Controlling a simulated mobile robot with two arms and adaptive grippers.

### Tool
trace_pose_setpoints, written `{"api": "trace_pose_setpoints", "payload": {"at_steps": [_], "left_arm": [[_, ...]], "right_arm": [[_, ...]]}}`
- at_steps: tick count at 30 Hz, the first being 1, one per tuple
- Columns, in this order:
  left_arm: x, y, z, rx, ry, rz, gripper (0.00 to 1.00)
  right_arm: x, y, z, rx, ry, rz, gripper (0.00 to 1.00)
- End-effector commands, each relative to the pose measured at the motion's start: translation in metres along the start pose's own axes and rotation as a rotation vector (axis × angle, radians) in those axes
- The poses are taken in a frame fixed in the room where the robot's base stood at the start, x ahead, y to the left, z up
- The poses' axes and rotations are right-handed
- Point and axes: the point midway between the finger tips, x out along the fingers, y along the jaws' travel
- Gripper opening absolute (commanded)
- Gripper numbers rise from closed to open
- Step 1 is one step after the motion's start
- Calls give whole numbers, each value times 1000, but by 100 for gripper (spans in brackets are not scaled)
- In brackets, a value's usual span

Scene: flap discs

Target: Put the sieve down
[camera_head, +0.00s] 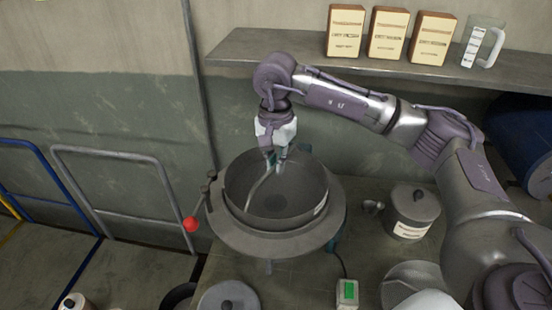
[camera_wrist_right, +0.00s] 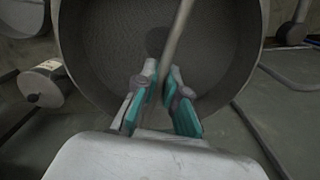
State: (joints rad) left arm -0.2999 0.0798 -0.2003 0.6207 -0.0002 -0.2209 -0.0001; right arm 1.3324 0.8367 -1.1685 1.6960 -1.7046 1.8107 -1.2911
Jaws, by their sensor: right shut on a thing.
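The sieve (camera_head: 240,180) is a wide, round, dark grey drum with a mesh bottom. In the head view it is in or just above a broad grey ring-shaped stand (camera_head: 232,238); I cannot tell whether it rests on it. My right gripper (camera_head: 275,160) comes down from above at the sieve's back part. It is shut on a thin pale bar that crosses the sieve's opening, seemingly its handle. In the right wrist view the teal fingers (camera_wrist_right: 160,95) close around this bar, with the sieve's mesh (camera_wrist_right: 115,50) behind. My left gripper does not show.
A red-knobbed lever (camera_head: 190,224) sticks out left of the stand.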

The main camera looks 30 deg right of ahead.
Motion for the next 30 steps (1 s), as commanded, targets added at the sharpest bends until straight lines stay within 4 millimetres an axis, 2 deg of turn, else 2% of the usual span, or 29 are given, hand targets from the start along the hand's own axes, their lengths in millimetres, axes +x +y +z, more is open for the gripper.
{"api": "trace_pose_setpoints", "payload": {"at_steps": [9, 10, 14, 26, 30], "left_arm": [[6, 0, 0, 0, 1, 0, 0], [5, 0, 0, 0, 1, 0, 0], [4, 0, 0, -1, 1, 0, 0], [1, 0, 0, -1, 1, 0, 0], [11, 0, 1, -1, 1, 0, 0]], "right_arm": [[4, 0, 0, 0, 1, -2, 0], [3, 0, 0, 0, 0, -1, 15], [3, 0, 0, 0, 0, 0, 35], [-4, 0, 0, 0, 1, -2, 35], [-25, -1, 0, 0, 3, -5, 35]]}}
